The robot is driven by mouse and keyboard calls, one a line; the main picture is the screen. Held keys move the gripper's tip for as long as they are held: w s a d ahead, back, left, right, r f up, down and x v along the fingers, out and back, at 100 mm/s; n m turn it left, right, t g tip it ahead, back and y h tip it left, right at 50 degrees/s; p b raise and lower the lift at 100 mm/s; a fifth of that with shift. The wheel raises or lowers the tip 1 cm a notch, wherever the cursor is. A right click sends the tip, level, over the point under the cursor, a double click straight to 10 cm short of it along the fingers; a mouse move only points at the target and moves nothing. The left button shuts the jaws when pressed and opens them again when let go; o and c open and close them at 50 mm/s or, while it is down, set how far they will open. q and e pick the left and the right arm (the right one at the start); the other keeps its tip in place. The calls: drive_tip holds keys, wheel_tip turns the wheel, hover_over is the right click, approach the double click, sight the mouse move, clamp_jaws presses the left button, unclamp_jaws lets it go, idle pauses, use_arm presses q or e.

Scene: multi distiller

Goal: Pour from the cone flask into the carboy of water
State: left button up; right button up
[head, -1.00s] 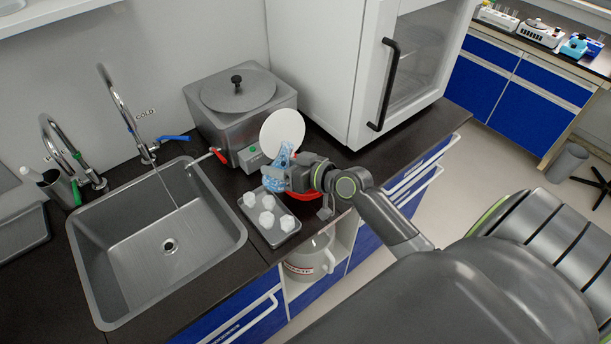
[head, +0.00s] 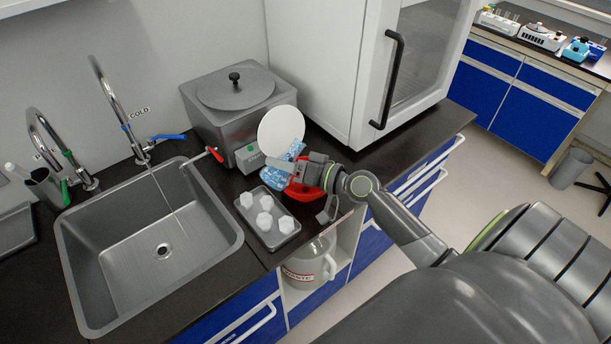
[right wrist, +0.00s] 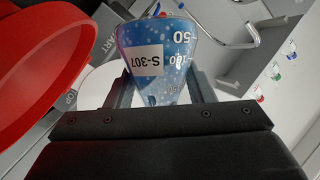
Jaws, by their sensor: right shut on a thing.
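My right gripper (head: 300,172) is shut on the cone flask (head: 284,166), which holds blue liquid or has a blue speckled look. In the head view the flask is tilted over, close beside a red funnel-like piece (head: 298,192) at the counter's front edge. The right wrist view shows the flask (right wrist: 158,62) between the fingers, with an upside-down S-307 label. The red rim (right wrist: 75,105) is large and near at left there. A pale carboy (head: 308,268) with a red-lettered label stands below the counter. I cannot tell if it holds water. My left gripper is out of view.
A metal tray (head: 262,237) with several white pieces lies left of the flask. Behind stand a steel bath (head: 236,125) and a white disc (head: 281,130). A sink (head: 120,270) with running water is at left; a white cabinet (head: 325,70) is behind at right.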

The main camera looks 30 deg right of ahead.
drive_tip(key=shift+a+f+m+y+b, duration=0.2)
drive_tip(key=shift+f+m+y+b, duration=0.1)
drive_tip(key=shift+m+b, duration=0.4)
drive_tip(key=shift+a+r+m+t+y, duration=0.15)
drive_tip(key=shift+r+m+t, duration=0.35)
drive_tip(key=shift+m, duration=0.25)
drive_tip(key=shift+a+r+m+t+y, duration=0.15)
drive_tip(key=shift+r+m+t, duration=0.35)
drive_tip(key=shift+m, duration=0.25)
idle(1.0)
drive_tip(key=shift+d+f+m+t+b, duration=0.15)
drive_tip(key=shift+f+m+t+b, duration=0.2)
drive_tip(key=shift+m+b, duration=0.5)
drive_tip(key=shift+d+r+m+t+b, duration=0.2)
drive_tip(key=shift+r+m+t+b, duration=0.6)
drive_tip(key=shift+m+b, duration=0.5)
idle(2.6)
